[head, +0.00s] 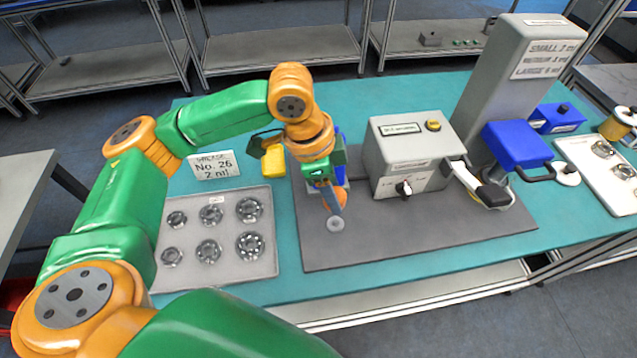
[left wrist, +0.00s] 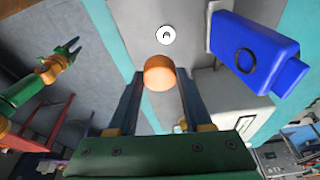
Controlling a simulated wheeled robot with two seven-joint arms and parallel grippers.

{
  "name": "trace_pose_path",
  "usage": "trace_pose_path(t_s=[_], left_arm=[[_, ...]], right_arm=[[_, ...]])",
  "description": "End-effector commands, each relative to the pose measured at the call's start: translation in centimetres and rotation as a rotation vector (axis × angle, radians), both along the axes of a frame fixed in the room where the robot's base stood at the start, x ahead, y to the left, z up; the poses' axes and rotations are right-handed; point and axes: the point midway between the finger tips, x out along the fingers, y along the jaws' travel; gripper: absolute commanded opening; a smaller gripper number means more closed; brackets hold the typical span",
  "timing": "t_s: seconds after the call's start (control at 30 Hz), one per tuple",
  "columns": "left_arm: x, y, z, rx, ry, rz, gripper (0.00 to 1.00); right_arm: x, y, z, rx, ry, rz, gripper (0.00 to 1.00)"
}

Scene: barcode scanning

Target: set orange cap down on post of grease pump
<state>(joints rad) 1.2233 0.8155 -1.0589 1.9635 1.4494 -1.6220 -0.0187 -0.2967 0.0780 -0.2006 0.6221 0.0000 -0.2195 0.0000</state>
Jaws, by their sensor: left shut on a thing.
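My left gripper (head: 335,208) is shut on the orange cap (head: 338,193) above the grey mat. In the left wrist view the cap (left wrist: 159,72) sits between the two fingertips (left wrist: 158,85), and its round top shows. A small white disc with a dark mark (left wrist: 166,35) lies just beyond the cap in that view; it also shows below the fingertips in the head view (head: 335,224). A blue block with a dark ring (left wrist: 255,52), perhaps the grease pump, stands to the right; my gripper mostly hides it in the head view. I cannot tell which part is the post. My right gripper (left wrist: 70,50) is open and empty.
A grey box with a knob (head: 413,158) stands right of my left gripper, and a tall grey dispenser (head: 500,85) beyond it. A tray of bearings (head: 268,200) and a "No. 26" sign (head: 213,165) are to the left. The front of the mat (head: 400,240) is clear.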

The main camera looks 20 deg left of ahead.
Motion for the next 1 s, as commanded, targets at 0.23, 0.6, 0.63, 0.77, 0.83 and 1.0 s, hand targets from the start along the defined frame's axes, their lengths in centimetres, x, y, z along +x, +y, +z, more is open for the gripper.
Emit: trace_pose_path(t_s=[0.23,0.6,0.63,0.77,0.83,1.0], left_arm=[[1.9,-0.5,-3.2,-0.007,0.002,-0.525,0.0],[2.3,-0.4,-5.9,-0.004,-0.005,-0.679,0.0],[2.3,-0.4,-6.3,-0.004,-0.006,-0.678,0.0],[2.3,-0.4,-7.8,-0.003,-0.005,-0.678,0.0],[2.2,-0.4,-8.6,-0.003,-0.005,-0.678,0.0],[2.2,-0.5,-9.5,-0.005,-0.003,-0.676,0.0]], right_arm=[[-0.5,-0.1,1.5,-0.002,0.01,0.0,0.5],[-0.5,-0.2,-0.2,-0.004,0.009,0.001,0.5],[-0.5,-0.2,-0.6,-0.004,0.009,0.001,0.5],[-0.4,-0.3,-2.6,-0.004,0.008,0.0,0.5],[-0.4,-0.3,-3.7,-0.004,0.007,0.0,0.5],[-0.4,-0.3,-3.7,-0.004,0.006,0.0,0.5]])
